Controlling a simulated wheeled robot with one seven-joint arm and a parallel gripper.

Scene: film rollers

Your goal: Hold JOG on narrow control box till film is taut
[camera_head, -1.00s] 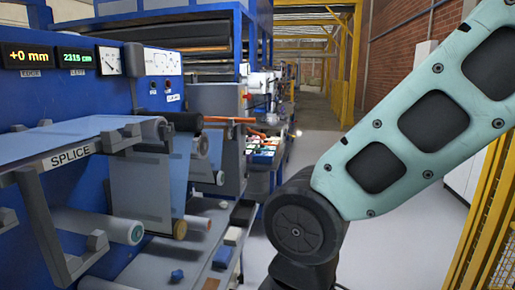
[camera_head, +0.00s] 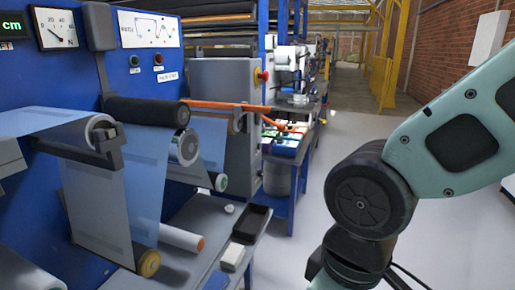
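A translucent bluish film (camera_head: 140,175) runs over a dark roller (camera_head: 147,110) and down to a lower roller with a yellow-brown end (camera_head: 148,263). I cannot tell how taut it is. A dark grey narrow box (camera_head: 98,26) is on the blue panel beside the dial; no JOG marking is readable on it. A green button (camera_head: 134,60) and a red button (camera_head: 159,59) sit under a diagram plate (camera_head: 149,30). My arm is at the right, but my gripper is outside the view.
A grey cabinet (camera_head: 222,105) with a red knob (camera_head: 262,76) stands beyond the rollers. An orange bar (camera_head: 225,105) reaches out toward the aisle. The floor aisle (camera_head: 345,125) is clear.

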